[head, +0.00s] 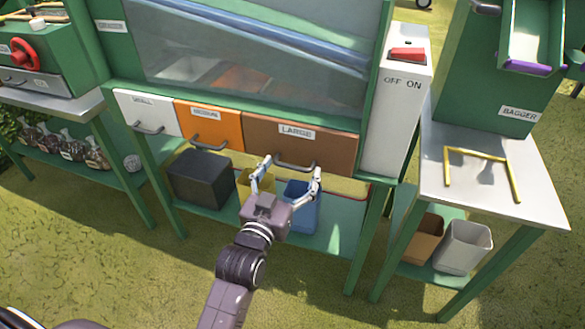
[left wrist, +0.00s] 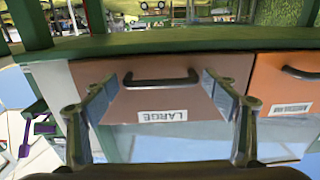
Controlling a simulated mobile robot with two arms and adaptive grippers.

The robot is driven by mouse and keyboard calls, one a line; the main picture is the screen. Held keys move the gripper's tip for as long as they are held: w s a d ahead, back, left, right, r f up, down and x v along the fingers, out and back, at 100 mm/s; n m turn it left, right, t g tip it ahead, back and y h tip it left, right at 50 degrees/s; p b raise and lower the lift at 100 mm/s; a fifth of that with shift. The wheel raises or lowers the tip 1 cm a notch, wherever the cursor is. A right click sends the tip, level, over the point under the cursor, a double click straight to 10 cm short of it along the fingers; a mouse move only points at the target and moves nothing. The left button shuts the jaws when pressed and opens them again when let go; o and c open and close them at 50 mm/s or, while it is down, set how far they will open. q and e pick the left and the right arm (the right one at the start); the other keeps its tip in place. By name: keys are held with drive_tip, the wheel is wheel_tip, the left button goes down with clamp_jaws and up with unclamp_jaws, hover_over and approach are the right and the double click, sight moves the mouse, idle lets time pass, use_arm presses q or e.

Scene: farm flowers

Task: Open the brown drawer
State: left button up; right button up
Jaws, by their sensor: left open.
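The brown drawer (head: 325,148), labelled LARGE, is shut in the green machine, at the right end of a row of drawers. Its dark bar handle (head: 296,164) runs along the lower front. My left gripper (head: 290,170) is open and empty just in front of the handle, its fingers spread toward either end of it. In the left wrist view the brown drawer (left wrist: 192,72) looks upside down, and its handle (left wrist: 160,79) lies between the open fingers of my left gripper (left wrist: 160,90). I cannot tell whether they touch it. My right gripper is not in view.
An orange drawer (head: 209,126) and a white drawer (head: 147,112) sit to the left. A black bin (head: 200,179) and a blue bin (head: 301,207) stand on the shelf below. A switch box (head: 396,115) and a metal table (head: 490,190) are at the right.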

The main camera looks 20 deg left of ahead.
use_arm(q)
drive_tip(key=shift+w, duration=0.5)
drive_tip(key=c, duration=1.4)
drive_tip(key=shift+s, duration=0.1)
